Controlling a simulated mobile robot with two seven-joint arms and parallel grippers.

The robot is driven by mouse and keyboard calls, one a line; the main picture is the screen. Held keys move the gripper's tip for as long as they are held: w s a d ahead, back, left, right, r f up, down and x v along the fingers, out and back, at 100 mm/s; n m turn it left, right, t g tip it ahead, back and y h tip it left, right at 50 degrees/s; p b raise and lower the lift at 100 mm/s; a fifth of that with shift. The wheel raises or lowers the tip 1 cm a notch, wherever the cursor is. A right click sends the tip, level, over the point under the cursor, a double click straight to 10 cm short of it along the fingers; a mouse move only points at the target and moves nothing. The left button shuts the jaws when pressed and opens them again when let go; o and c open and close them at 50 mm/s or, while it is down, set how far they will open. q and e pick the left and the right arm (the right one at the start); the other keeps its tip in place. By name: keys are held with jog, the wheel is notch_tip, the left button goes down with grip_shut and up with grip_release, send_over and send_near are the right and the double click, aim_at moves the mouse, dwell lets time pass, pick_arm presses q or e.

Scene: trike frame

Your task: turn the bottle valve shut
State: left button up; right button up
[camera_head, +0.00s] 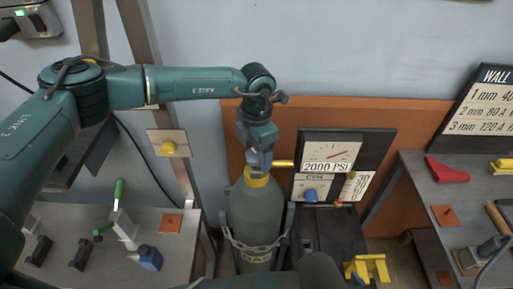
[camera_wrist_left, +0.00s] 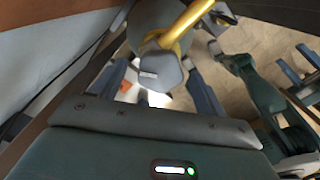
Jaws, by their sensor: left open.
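The grey-green gas bottle (camera_head: 257,212) stands upright with a chain around it. Its yellow neck (camera_head: 257,178) shows just below my left gripper (camera_head: 259,160), which points down over the bottle's top. In the left wrist view a grey faceted valve knob (camera_wrist_left: 158,70) sits in front of the yellow pipe (camera_wrist_left: 192,22). The open fingers of my left gripper (camera_wrist_left: 158,88) lie on either side of the knob. I cannot tell whether they touch it. In the head view the gripper mostly hides the knob. My right gripper cannot be made out.
A gauge panel reading 2000 PSI (camera_head: 331,152) stands right beside the bottle, joined by the yellow pipe. A left bench (camera_head: 185,255) holds a green-handled clamp (camera_head: 119,193) and small parts. A right bench (camera_head: 420,175) carries a red piece (camera_head: 447,172). A yellow bracket (camera_head: 370,268) is in front.

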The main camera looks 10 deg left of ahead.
pick_arm(q)
jog(key=shift+c, duration=0.3)
pick_arm(e)
jog(key=shift+w+r, duration=0.1)
pick_arm(q)
jog(key=c, duration=0.7)
jog(key=shift+c, duration=1)
pick_arm(e)
jog(key=shift+s+a+f, duration=0.15)
jog(key=shift+s+f, duration=0.05)
jog(key=shift+s, duration=0.1)
